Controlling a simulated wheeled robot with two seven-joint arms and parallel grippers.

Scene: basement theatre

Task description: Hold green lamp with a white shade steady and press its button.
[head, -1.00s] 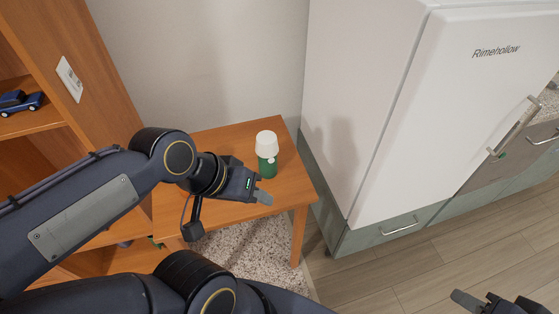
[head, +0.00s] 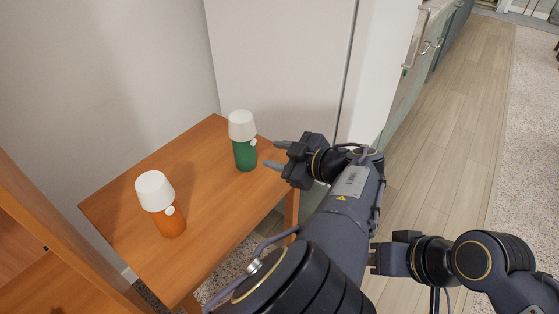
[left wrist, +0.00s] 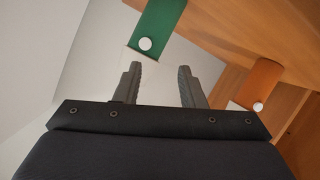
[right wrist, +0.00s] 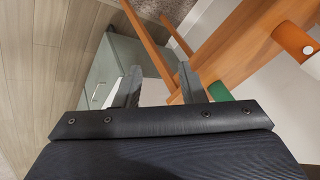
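The green lamp (head: 245,154) with a white shade (head: 241,125) stands upright on the wooden table near its far right edge. A white round button (head: 253,142) is on its side, facing my left gripper. My left gripper (head: 278,154) is open and empty, just right of the lamp and apart from it. The left wrist view shows the green body (left wrist: 158,22) and button (left wrist: 145,43) beyond the open fingers. My right gripper (right wrist: 159,67) is open and empty, farther right and nearer me. The green body (right wrist: 220,91) shows partly behind its finger.
An orange lamp (head: 170,221) with a white shade stands on the same table (head: 205,205), nearer and left. A wooden shelf unit (head: 35,215) is at the left, and a white fridge (head: 285,65) stands behind the table. Open floor (head: 470,110) lies to the right.

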